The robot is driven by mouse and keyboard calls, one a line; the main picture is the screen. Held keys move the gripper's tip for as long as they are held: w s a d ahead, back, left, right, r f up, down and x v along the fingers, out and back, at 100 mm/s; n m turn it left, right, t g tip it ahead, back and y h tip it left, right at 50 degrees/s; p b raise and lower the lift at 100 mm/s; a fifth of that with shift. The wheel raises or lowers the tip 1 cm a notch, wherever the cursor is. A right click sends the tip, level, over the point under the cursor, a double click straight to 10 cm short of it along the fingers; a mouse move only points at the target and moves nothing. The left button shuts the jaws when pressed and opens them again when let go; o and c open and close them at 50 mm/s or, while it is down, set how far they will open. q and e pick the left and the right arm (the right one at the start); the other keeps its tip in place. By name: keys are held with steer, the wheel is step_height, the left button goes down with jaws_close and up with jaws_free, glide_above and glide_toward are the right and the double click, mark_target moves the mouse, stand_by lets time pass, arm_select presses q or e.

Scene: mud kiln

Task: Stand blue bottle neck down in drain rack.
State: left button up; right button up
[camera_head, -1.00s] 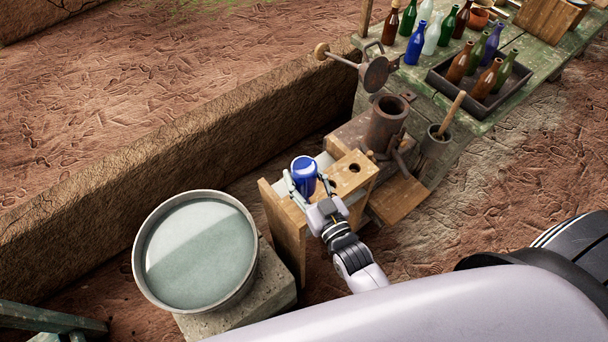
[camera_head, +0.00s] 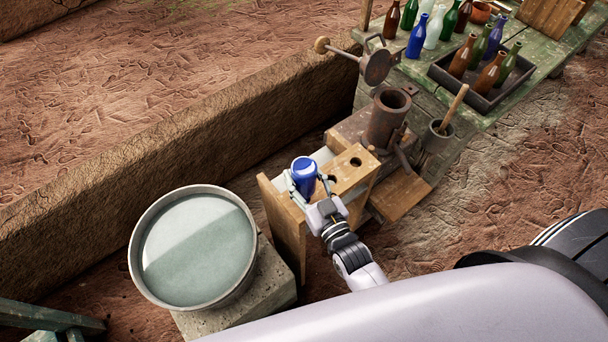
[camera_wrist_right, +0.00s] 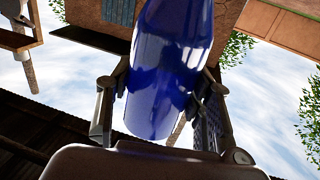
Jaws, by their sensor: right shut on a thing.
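The blue bottle (camera_head: 304,169) is in my right gripper (camera_head: 307,187), at the wooden drain rack (camera_head: 349,174). In the head view its wide, rounded end faces up and its neck is hidden below. I cannot tell whether the neck is inside a hole of the rack. A dark open hole shows in the rack's top board, right of the bottle. In the right wrist view the bottle (camera_wrist_right: 168,75) stands between the two fingers (camera_wrist_right: 160,105), which touch its sides. My left gripper is out of view.
A round metal tub of water (camera_head: 194,248) stands on a block left of the rack. A rusty cylinder (camera_head: 387,118) stands right behind the rack. A green table (camera_head: 545,55) holds several bottles and a dark tray (camera_head: 485,101). An earthen ledge (camera_head: 190,150) runs behind.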

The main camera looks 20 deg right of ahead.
steer(key=shift+f+b, duration=0.8)
steer(key=shift+f, duration=0.35)
steer(key=o, duration=1.4)
steer(key=shift+c, duration=0.2)
steer(key=shift+f, duration=0.1)
steer(key=shift+s, duration=0.15)
steer(key=s+d, duration=0.1)
steer(key=s, duration=1)
steer(key=shift+s+d, duration=0.3)
steer(key=shift+d, duration=0.1)
